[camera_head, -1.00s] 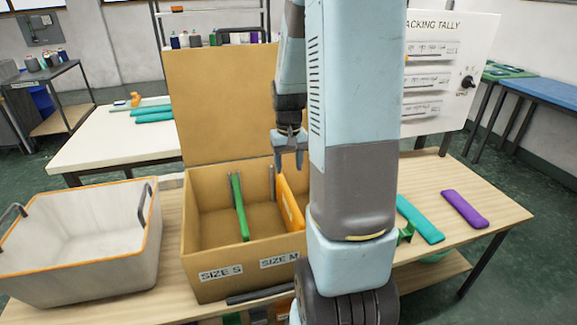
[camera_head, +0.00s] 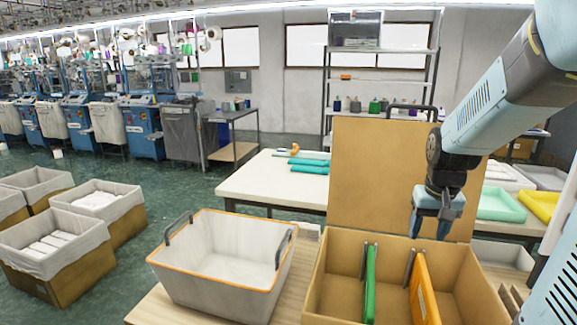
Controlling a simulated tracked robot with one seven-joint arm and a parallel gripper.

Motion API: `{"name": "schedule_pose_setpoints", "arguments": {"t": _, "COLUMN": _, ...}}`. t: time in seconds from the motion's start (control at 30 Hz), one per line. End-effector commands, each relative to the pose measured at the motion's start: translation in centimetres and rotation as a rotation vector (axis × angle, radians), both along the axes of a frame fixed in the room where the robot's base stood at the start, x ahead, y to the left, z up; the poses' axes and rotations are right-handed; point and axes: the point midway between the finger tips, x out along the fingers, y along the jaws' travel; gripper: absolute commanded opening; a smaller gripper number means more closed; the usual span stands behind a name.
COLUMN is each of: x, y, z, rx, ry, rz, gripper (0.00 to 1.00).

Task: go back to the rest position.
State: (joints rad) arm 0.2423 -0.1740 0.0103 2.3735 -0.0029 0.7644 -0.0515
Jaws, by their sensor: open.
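My gripper (camera_head: 431,227) points down above the cardboard box (camera_head: 317,277), in front of its raised lid. Its fingers are apart and I see nothing between them. Inside the box a green piece (camera_head: 370,284) stands upright on the left. An orange piece (camera_head: 424,288) stands upright to its right. Slim grey posts rise beside the pieces. The gripper is above the orange piece and apart from it. My arm comes in from the upper right and hides the right part of the scene. The box's right end is partly hidden.
A white bin with an orange rim (camera_head: 222,277) stands left of the box. A white table (camera_head: 262,182) with teal and orange items is behind. Lined cartons (camera_head: 58,266) stand on the floor at left. A shelf rack (camera_head: 381,61) stands at the back.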

Motion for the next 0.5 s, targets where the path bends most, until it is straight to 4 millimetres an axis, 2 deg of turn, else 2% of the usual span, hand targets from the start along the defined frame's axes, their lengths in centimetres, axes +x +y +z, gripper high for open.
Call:
{"name": "schedule_pose_setpoints", "arguments": {"t": 0.03, "x": -0.7, "y": 0.8, "z": 1.1, "rx": -0.005, "ry": -0.023, "rz": 0.014, "gripper": 0.55}}
{"name": "schedule_pose_setpoints", "arguments": {"t": 0.2, "x": -3.1, "y": 3.0, "z": 4.1, "rx": -0.015, "ry": -0.089, "rz": 0.052, "gripper": 0.55}}
{"name": "schedule_pose_setpoints", "arguments": {"t": 0.5, "x": -8.1, "y": 6.4, "z": 8.2, "rx": -0.022, "ry": -0.207, "rz": 0.118, "gripper": 0.55}}
